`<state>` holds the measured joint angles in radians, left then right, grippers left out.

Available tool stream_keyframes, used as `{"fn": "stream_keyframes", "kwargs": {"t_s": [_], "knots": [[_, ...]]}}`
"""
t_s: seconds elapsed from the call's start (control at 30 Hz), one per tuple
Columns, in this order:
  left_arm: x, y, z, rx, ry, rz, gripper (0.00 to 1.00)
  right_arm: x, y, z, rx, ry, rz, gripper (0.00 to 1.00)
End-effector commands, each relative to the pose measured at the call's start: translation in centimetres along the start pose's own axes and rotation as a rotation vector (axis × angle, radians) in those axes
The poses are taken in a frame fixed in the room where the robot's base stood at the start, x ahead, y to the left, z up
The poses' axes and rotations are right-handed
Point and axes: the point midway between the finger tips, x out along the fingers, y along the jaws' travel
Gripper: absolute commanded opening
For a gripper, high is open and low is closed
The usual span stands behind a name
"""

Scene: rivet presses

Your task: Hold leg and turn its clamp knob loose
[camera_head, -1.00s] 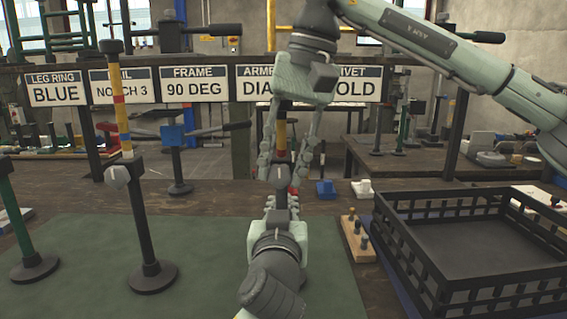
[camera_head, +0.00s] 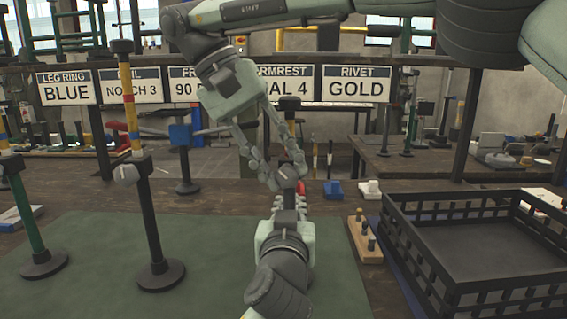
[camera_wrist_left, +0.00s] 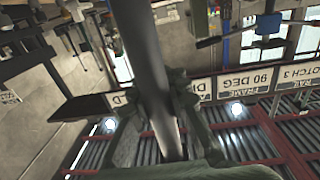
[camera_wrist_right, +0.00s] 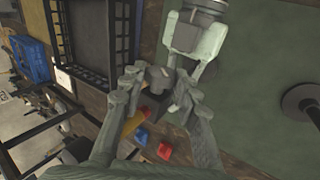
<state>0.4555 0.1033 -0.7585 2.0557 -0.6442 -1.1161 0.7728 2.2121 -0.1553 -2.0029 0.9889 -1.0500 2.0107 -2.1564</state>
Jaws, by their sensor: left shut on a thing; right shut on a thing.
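The held leg is a dark tube (camera_wrist_left: 150,65) in the left wrist view, running between the fingers of my left gripper (camera_wrist_left: 160,115), which is shut on it. In the head view my left gripper (camera_head: 288,212) comes up from the bottom, and the leg is mostly hidden by the grippers. My right gripper (camera_head: 285,178) reaches down from the upper left, tilted, just above the left one. Its fingertips are shut on the grey clamp knob (camera_wrist_right: 158,76) in the right wrist view. A yellow part of the leg (camera_wrist_right: 133,123) shows below the knob there.
Two other legs stand on round bases to the left, one black (camera_head: 150,220) and one green (camera_head: 28,215). A black crate (camera_head: 440,270) stands at the right, beside a wooden block with pegs (camera_head: 364,240). The green mat (camera_head: 100,290) has free room at the front.

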Motion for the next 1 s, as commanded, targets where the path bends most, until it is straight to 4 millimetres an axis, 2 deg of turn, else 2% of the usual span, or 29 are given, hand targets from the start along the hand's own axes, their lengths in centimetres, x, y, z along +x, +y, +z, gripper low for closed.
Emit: {"fn": "stream_keyframes", "kwargs": {"t_s": [0.3, 0.87, 0.9, 1.0], "knots": [[0.0, 0.02, -0.17, -0.002, 0.003, 0.001, 0.0, 0.23, -0.54, 0.12, -0.004, -0.003, 0.135, 0.02], [0.01, -0.02, -0.21, -0.002, 0.004, 0.0, 0.0, 0.17, -0.51, 0.08, -0.003, -0.003, 0.161, 0.02], [0.01, -0.02, -0.21, -0.002, 0.005, 0.0, 0.0, 0.17, -0.5, 0.08, -0.003, -0.003, 0.161, 0.33], [0.01, -0.02, -0.21, -0.002, 0.004, 0.0, 0.0, 0.15, -0.47, 0.06, -0.002, -0.002, 0.161, 0.46]]}}
